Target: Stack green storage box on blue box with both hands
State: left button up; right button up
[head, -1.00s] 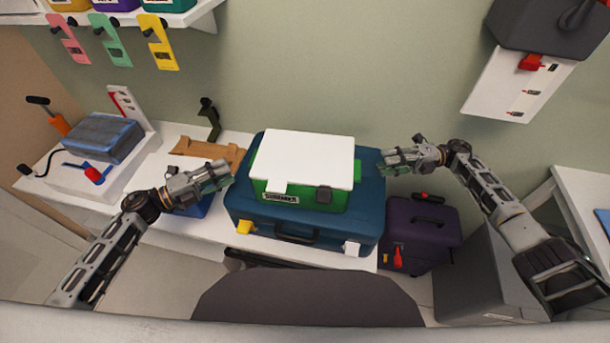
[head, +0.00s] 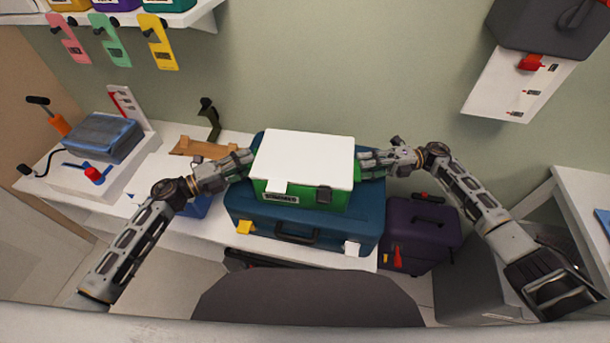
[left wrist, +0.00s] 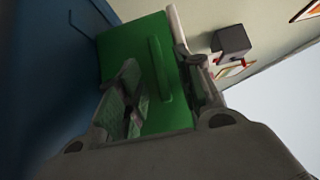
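The green storage box (head: 326,199) with a white lid (head: 303,158) sits on a dark blue suitcase (head: 365,215). My left gripper (head: 246,163) is at the box's left end. In the left wrist view the green side (left wrist: 117,45) shows a raised handle (left wrist: 160,68) between my two open fingers (left wrist: 166,92), with gaps visible. My right gripper (head: 367,164) is at the box's right end; its fingertips and that handle are too hidden to tell whether it grips. A blue box (head: 196,206) with a white lid stands left, partly hidden behind my left arm.
A purple case (head: 420,233) stands right of the white table (head: 215,235). A wooden piece (head: 200,149) and a dark clamp-like tool (head: 209,118) lie behind the blue box. A blue-grey case (head: 103,137) sits far left. A dark rounded seat (head: 308,298) is in front.

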pick_arm(q)
grip_shut()
pick_arm(e)
grip_shut()
pick_arm(q)
jog(key=shift+r+p, duration=0.3)
pick_arm(e)
jog(key=shift+r, duration=0.3)
